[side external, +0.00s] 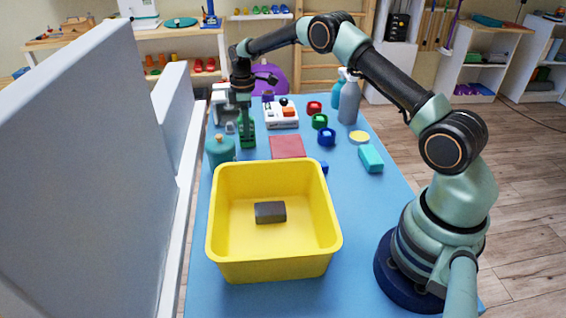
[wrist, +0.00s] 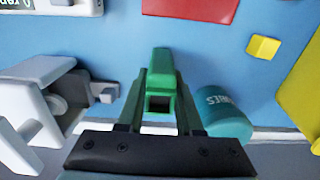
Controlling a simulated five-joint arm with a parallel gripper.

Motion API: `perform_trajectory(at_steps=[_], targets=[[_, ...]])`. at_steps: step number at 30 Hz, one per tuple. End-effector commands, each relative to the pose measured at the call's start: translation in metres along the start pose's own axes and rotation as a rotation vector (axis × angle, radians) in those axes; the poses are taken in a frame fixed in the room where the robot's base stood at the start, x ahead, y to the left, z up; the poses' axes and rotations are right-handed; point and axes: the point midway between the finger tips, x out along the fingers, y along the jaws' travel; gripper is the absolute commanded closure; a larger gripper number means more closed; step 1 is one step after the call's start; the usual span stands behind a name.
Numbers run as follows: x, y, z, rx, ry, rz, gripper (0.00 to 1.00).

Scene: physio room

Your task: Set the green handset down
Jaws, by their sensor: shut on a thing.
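The green handset (side external: 248,132) is upright in my gripper (side external: 243,102) at the far left part of the blue table. In the wrist view the handset (wrist: 162,72) shows between the two fingers of my gripper (wrist: 160,100), which are shut on it. Its lower end is at or just above the table top; I cannot tell whether it touches.
A teal canister (side external: 220,150) stands close beside the handset. It also shows in the wrist view (wrist: 222,115), with a grey-white device (wrist: 40,95) on the other side. A red square (side external: 287,146), white button box (side external: 281,115) and yellow bin (side external: 225,250) are nearby.

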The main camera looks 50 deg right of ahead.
Motion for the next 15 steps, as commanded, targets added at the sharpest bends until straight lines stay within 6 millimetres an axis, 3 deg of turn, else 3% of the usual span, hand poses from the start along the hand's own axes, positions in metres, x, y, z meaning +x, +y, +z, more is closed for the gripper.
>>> perform_trajectory(at_steps=[8,9,10,15], targets=[[0.0025,0.0004,-0.0003,0.000,0.001,0.001,1.00],[0.0022,0.0004,-0.0002,0.000,0.001,0.001,0.50],[0.0021,0.0004,-0.0002,0.000,0.001,0.001,0.39],[0.0020,0.0003,-0.0002,0.000,0.001,0.001,0.35]])
